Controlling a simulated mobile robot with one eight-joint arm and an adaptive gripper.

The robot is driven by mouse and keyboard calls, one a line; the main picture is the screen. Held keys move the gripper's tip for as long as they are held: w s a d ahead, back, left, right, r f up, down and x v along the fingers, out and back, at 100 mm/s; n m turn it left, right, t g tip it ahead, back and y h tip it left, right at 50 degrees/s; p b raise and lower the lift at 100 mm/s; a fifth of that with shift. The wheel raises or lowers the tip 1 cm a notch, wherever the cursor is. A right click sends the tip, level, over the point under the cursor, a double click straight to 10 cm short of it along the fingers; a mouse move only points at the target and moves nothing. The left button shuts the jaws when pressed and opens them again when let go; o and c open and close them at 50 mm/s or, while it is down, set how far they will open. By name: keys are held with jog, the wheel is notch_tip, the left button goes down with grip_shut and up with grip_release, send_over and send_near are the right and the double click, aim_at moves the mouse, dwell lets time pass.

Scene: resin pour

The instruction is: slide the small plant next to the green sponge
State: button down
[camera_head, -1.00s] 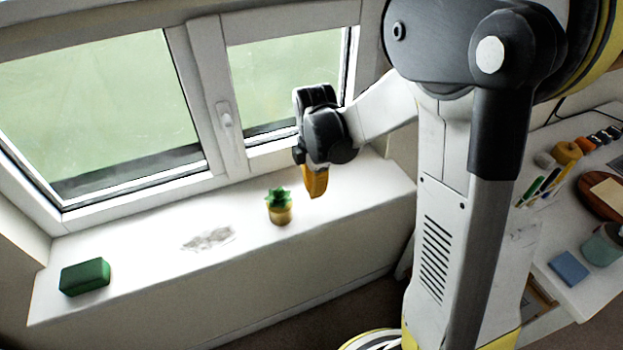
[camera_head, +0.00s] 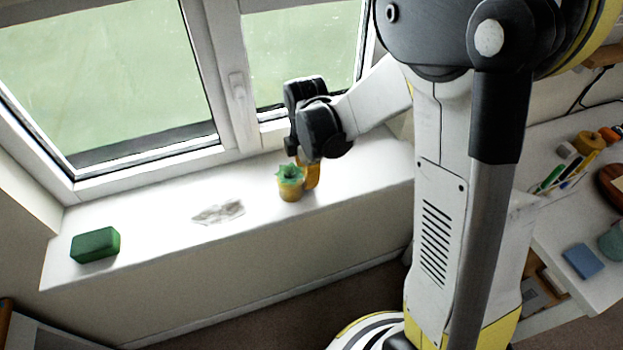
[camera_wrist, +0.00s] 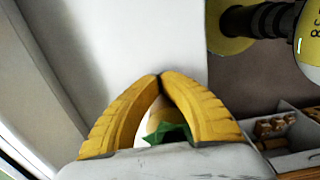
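The small plant (camera_head: 290,182), green leaves in a yellow pot, stands upright on the white windowsill. The green sponge (camera_head: 95,245) lies near the sill's left end, well to the left of the plant. My gripper (camera_head: 311,178) is low over the sill, just right of the plant, touching it or nearly so. In the wrist view the yellow fingertips (camera_wrist: 160,76) meet, so it is shut.
A grey-white smudge or flat patch (camera_head: 218,212) lies on the sill between plant and sponge. The window frame (camera_head: 235,90) rises behind, and the sill's front edge drops to the floor. A desk with a blue sponge (camera_head: 583,261) and tools is at the right.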

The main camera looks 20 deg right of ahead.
aim_at(174, 226)
jog(key=a+b, duration=0.2)
jog(key=a, duration=3.2)
